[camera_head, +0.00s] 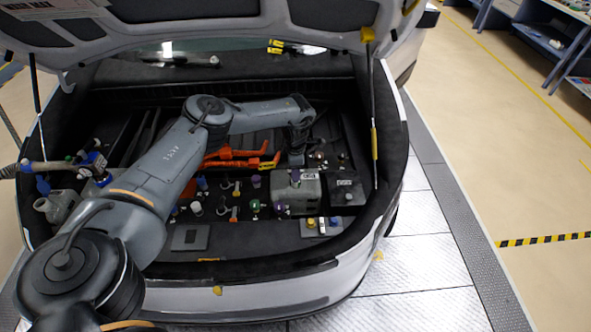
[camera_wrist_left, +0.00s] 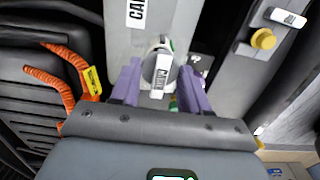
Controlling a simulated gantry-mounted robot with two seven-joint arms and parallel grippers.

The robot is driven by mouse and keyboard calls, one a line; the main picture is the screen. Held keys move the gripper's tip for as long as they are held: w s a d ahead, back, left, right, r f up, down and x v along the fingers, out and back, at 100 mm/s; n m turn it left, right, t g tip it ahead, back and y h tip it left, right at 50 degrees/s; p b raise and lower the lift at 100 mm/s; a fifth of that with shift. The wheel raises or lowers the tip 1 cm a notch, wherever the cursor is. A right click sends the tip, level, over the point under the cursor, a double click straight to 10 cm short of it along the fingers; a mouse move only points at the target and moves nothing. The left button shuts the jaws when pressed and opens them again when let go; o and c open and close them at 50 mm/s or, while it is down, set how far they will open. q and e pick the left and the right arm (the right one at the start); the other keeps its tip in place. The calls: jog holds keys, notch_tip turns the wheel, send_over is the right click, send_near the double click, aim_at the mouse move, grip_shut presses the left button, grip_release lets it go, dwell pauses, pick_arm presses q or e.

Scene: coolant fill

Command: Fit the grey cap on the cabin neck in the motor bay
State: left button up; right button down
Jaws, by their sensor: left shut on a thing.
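My left gripper (camera_head: 297,162) reaches down into the motor bay (camera_head: 345,152) near its right part. In the left wrist view its two purple fingers (camera_wrist_left: 160,84) are shut on a round grey cap (camera_wrist_left: 149,66) with a white label across it. The cap lies over a light grey surface (camera_wrist_left: 117,42) that bears a label reading "CA", cut off by the picture edge. The cabin neck cannot be made out; the cap and gripper may hide it. Whether the cap touches anything below cannot be told. My right gripper is not in view.
Orange cables (camera_head: 243,154) run left of the gripper, also in the left wrist view (camera_wrist_left: 46,78). A grey box (camera_head: 297,192) stands in front of it. A yellow knob (camera_wrist_left: 263,39) sits to the right. Several coloured caps crowd the bay; the raised lid (camera_head: 200,38) overhangs it.

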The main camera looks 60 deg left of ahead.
pick_arm(q)
jog(key=shift+p, duration=0.4)
dwell(0.7)
jog(key=shift+f+b, duration=0.95)
jog(key=shift+f, duration=0.5)
jog(key=o, duration=1.1)
jog(key=shift+r, duration=0.1)
notch_tip(320, 180, up, 11)
jog(key=shift+f, duration=0.15)
jog(key=shift+o, duration=0.2)
